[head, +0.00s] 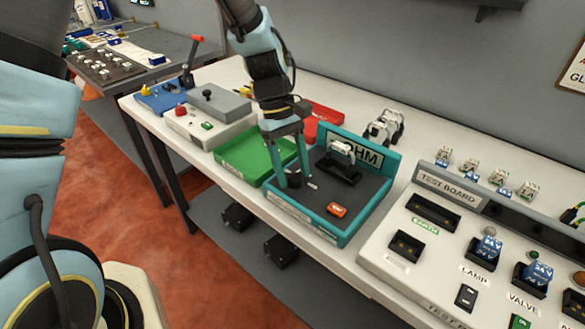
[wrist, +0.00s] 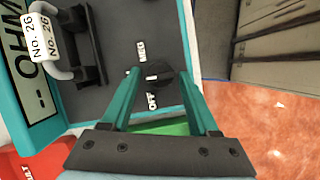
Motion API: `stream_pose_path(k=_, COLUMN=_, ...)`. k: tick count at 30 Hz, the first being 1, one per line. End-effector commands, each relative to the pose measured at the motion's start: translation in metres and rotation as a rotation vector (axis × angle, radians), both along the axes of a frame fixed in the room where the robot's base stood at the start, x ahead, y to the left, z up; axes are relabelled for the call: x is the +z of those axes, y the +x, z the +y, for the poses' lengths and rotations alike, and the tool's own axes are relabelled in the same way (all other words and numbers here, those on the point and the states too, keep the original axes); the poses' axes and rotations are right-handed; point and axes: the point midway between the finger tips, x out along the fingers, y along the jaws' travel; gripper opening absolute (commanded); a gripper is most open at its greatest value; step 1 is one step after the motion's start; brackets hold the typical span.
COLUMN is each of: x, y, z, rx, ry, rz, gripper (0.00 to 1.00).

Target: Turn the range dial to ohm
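The tester is a teal-edged box (head: 345,239) with a dark top, and its upright display (head: 371,159) reads OHM. The display also shows in the wrist view (wrist: 40,98), with dashes beside the word. In the head view the dial (head: 294,180) is partly hidden by my fingers. My gripper (wrist: 160,72) is open, pointing down, with one finger on each side of the dial. Whether a finger touches it I cannot tell.
On the tester stand a white-handled piece marked No. 26 (wrist: 41,35) in a black holder and an orange button (head: 336,210). A green tray (head: 240,172) lies left, a red tray (head: 322,115) behind. The test board (head: 390,266) is at right.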

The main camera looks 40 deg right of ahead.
Motion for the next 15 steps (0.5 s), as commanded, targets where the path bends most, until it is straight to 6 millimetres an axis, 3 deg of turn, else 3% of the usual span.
stream_pose_path(k=3, x=0.000, y=0.000, z=0.000, rx=0.000, ry=0.000, rz=0.000, gripper=0.73)
stream_pose_path(k=11, x=0.001, y=0.001, z=0.000, rx=0.001, ry=-0.001, rz=-0.001, gripper=0.73)
stream_pose_path(k=15, x=0.013, y=0.007, z=-0.001, rx=0.002, ry=-0.004, rz=-0.004, gripper=0.73)
